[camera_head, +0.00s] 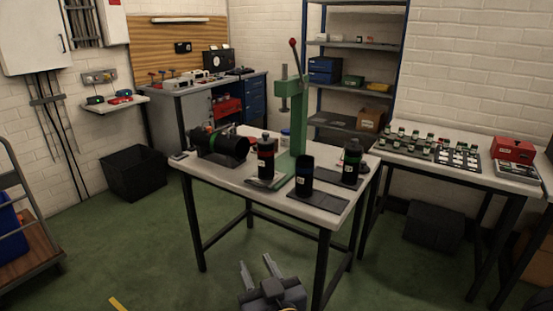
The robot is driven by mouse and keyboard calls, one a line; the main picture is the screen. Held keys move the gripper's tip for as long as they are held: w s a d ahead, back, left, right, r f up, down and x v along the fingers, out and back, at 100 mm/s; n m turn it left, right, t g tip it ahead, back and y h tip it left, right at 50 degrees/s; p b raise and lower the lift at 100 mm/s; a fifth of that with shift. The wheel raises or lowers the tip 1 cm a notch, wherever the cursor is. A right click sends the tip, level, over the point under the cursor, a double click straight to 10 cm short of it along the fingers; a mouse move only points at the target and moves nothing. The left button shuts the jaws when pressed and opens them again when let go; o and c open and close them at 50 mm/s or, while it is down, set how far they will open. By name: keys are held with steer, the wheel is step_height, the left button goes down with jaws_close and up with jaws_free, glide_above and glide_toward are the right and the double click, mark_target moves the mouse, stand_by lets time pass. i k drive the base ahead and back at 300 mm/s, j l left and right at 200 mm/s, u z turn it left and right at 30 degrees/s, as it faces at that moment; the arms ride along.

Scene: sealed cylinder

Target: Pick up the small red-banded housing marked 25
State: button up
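A black cylinder with a red band (265,155) and a pale label stands upright on the middle table, on a small plate left of the green press. The label is too small to read, so I cannot confirm the 25. A black cylinder with a greenish band (352,160) stands on the right of the table. A plain dark open-topped cylinder (304,175) stands on a dark mat nearer the front. My gripper (256,262) is low in front of the table, fingers apart and empty, well away from the cylinders.
A green press (298,135) rises behind the cylinders. A larger black cylinder (233,146) lies on its side at the table's left. A right bench (405,160) holds several small parts and a red box (513,149). The green floor before the table is mostly clear.

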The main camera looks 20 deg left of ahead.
mark_target(265, 154)
steer(key=i+j, duration=0.2)
steer(key=i, duration=0.35)
steer(key=i+j, duration=0.2)
steer(key=i, duration=0.35)
steer(key=i+j, duration=0.2)
steer(key=i, duration=0.35)
